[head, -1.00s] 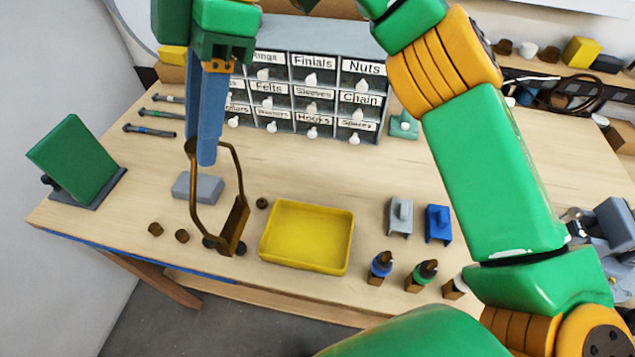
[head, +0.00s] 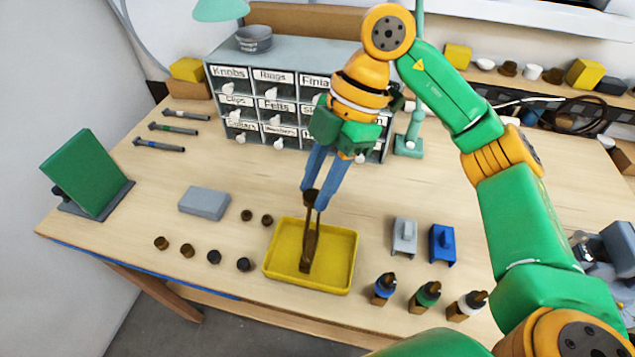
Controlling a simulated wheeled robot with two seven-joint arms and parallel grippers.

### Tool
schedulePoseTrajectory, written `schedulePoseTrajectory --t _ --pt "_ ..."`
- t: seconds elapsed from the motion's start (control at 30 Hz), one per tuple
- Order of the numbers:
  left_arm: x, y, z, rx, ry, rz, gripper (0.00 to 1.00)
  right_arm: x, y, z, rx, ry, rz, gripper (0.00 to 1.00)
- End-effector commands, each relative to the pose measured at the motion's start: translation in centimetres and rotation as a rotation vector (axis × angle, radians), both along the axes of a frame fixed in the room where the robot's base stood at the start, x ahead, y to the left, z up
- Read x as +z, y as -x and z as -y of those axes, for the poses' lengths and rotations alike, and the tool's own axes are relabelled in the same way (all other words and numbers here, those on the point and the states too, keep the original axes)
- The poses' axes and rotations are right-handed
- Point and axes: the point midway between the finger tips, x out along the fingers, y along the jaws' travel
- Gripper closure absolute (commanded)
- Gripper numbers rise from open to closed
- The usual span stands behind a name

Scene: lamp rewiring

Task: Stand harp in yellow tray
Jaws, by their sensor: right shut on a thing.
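The harp (head: 309,243) is a thin dark bronze frame, seen nearly edge-on in the head view. It is upright, and its lower end shows against the inside of the yellow tray (head: 277,281). I cannot tell whether that end touches the tray floor. My right gripper (head: 313,200) has long blue fingers pointing down and is shut on the harp's top end, above the tray's back edge. The fingers hide part of the harp's top. My left gripper is not in view.
Several small dark knobs (head: 187,250) lie left of the tray, with a grey block (head: 204,202) behind them. Grey (head: 404,237) and blue (head: 442,244) holders and small bottles (head: 425,295) stand to the right. A labelled drawer cabinet (head: 270,100) stands behind.

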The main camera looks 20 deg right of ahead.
Motion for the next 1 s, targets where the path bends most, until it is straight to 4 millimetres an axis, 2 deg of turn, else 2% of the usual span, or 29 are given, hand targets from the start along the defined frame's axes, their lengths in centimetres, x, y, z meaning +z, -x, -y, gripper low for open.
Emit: schedulePoseTrajectory --t 0.37,0.4,0.5,0.87,1.0 --pt "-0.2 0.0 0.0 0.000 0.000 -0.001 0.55 -0.8 0.0 -0.1 0.000 -0.002 0.003 1.00" --pt "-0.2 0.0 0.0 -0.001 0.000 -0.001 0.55 -0.9 0.0 0.0 0.000 0.000 0.002 0.62" --pt "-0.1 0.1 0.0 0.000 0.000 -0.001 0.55 -0.8 0.0 0.0 0.000 -0.001 0.002 0.35" --pt "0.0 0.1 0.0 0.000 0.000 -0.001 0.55 -0.2 -0.1 0.1 -0.001 -0.002 0.003 0.35" --pt "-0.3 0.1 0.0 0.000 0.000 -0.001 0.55 2.5 -0.3 1.1 -0.002 -0.003 0.006 0.35"
